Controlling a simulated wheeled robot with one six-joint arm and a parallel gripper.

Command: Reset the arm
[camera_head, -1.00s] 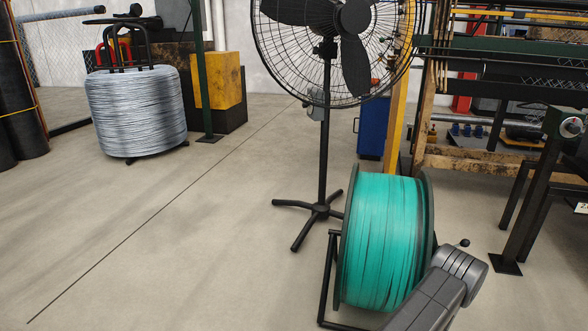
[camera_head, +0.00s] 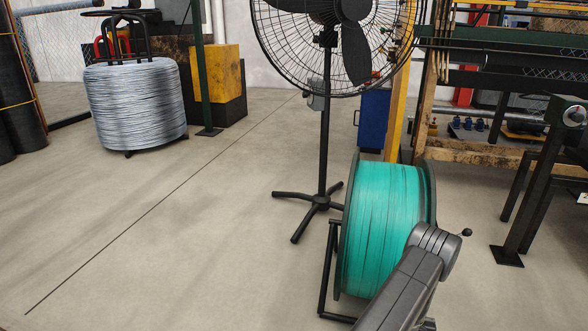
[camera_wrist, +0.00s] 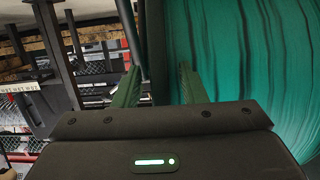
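My arm (camera_head: 400,290) shows at the lower right of the head view, in front of a reel of green strapping (camera_head: 387,215). Its end is out of that view. In the wrist view my gripper (camera_wrist: 157,80) has its two fingers well apart, with nothing held between them. The green reel (camera_wrist: 255,60) fills the right of the wrist view, close to the right finger. I cannot tell whether they touch.
A black pedestal fan (camera_head: 322,130) stands behind the reel. A coil of grey wire (camera_head: 135,105) stands at the back left. A dark metal machine frame (camera_head: 525,190) is on the right. The floor on the left is clear.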

